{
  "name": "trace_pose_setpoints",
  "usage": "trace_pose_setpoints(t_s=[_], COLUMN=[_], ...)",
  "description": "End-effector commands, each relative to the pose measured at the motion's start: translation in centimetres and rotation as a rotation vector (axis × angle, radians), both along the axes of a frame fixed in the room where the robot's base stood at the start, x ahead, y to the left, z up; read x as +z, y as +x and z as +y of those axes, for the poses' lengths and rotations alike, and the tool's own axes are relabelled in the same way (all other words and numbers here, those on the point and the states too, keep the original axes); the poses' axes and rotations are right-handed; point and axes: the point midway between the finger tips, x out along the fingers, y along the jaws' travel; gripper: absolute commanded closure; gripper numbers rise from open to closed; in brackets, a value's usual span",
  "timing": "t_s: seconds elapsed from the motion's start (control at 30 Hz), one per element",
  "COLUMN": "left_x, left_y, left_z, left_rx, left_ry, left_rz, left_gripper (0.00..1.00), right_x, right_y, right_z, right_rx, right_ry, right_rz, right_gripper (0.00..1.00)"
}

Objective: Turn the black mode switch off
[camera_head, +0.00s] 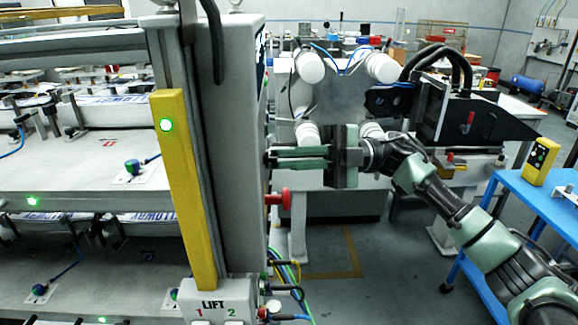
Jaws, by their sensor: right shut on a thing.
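The machine's grey upright housing (228,150) stands left of the middle. My right gripper (272,158) reaches in from the right, level, with its fingertips at the right side of this housing. Its two green-grey fingers are close together and shut on a small dark part there. This part appears to be the black mode switch, mostly hidden by the fingertips; its turn position cannot be read. My left gripper is not in view.
A red knob (277,198) sticks out just below my right gripper. Coloured cables hang lower down beside the LIFT button box (215,306). A yellow bar (185,190) runs along the housing's left. A blue cart (545,205) stands at the right.

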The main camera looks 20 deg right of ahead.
Motion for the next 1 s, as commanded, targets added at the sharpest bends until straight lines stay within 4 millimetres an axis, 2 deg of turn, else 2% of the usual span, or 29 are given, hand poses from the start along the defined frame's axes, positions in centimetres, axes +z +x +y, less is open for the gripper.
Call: trace_pose_setpoints(t_s=[0.67,0.7,0.73,0.77,1.0], left_x=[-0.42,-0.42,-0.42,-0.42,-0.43], left_y=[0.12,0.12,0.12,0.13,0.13], left_z=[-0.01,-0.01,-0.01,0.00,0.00], left_rx=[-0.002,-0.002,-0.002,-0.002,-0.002], left_ry=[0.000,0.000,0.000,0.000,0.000], left_rz=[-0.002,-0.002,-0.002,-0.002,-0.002], left_gripper=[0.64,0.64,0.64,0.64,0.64], right_x=[0.08,0.08,0.08,0.08,0.06], right_y=[0.00,0.00,0.00,0.00,0.01], right_z=[0.02,0.02,0.02,0.01,0.00], right_rx=[0.001,0.001,0.001,0.001,0.000], right_ry=[-0.017,-0.017,-0.017,-0.017,-0.017], right_rz=[-0.060,-0.060,-0.060,-0.060,-0.059], right_gripper=[1.00,0.82,0.73,0.71,0.71])
